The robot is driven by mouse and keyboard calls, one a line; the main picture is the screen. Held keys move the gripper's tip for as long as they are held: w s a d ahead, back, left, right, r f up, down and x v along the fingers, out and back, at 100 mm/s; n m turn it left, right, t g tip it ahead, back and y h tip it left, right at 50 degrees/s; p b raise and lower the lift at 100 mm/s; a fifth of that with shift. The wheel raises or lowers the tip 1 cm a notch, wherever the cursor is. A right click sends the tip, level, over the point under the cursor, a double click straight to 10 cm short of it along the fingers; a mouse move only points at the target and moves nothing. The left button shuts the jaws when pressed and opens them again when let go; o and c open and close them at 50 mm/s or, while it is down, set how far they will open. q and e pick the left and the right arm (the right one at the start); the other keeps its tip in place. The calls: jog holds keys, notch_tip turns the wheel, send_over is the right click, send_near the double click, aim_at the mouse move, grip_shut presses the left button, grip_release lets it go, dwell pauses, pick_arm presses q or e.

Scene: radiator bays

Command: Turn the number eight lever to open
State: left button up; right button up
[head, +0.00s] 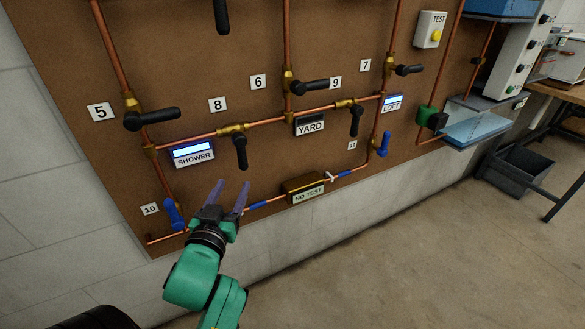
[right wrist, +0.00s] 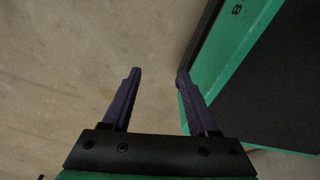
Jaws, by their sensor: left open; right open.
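The number 8 label (head: 217,104) is on the brown board in the head view. Below and right of it, a brass valve (head: 233,129) sits on a slanting copper pipe, and its black lever (head: 241,153) hangs down, across the pipe. My left gripper (head: 231,188) is open and empty below that lever, apart from it in the picture; the depth between them is hard to tell. My right gripper (right wrist: 159,76) is open and empty above the floor in the right wrist view, and does not show in the head view.
Other black levers stand near, by label 5 (head: 100,112) and label 9 (head: 335,82). The SHOWER display (head: 193,153) and YARD display (head: 310,125) flank the lever. A blue lever (head: 174,212) and NO TEST box (head: 305,188) are lower.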

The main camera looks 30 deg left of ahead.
aim_at(245, 152)
pick_arm(q)
jog(key=x, duration=0.2)
jog(key=r+x, duration=0.1)
jog(key=x, duration=0.2)
jog(key=shift+s+a+b, duration=0.1)
jog(key=shift+a+b, duration=0.15)
jog(key=shift+b, duration=0.15)
jog(key=x, duration=0.9)
jog(key=shift+a+f, duration=0.1)
grip_shut()
pick_arm(e)
jog(key=shift+a+f, duration=0.3)
jog(key=shift+f, duration=0.05)
jog(key=shift+a, duration=0.1)
